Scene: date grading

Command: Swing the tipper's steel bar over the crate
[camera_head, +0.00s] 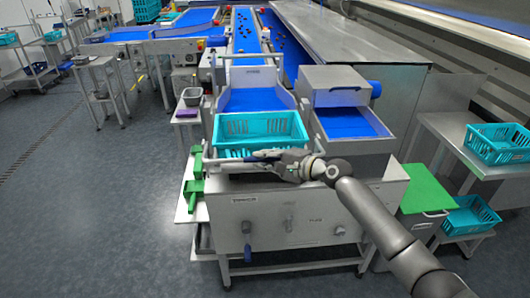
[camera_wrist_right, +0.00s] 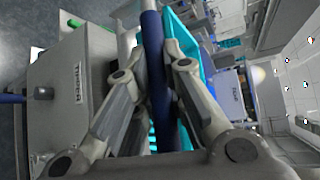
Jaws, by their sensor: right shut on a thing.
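The turquoise crate (camera_head: 262,125) sits upright and looks empty on the tipper (camera_head: 285,205), in front of the blue chute. It shows in part behind the bar in the right wrist view (camera_wrist_right: 182,32). My right gripper (camera_head: 260,155) is at the crate's front side, low by its rim. In the right wrist view its fingers (camera_wrist_right: 153,50) are closed around the dark blue sleeve of the steel bar (camera_wrist_right: 151,22). In the head view the bar runs along the crate's front, partly hidden by the gripper. My left gripper is not in view.
A steel hopper (camera_head: 345,95) with a blue chute stands to the right. A green-topped stand (camera_head: 427,190) and more turquoise crates (camera_head: 495,145) are at the right.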

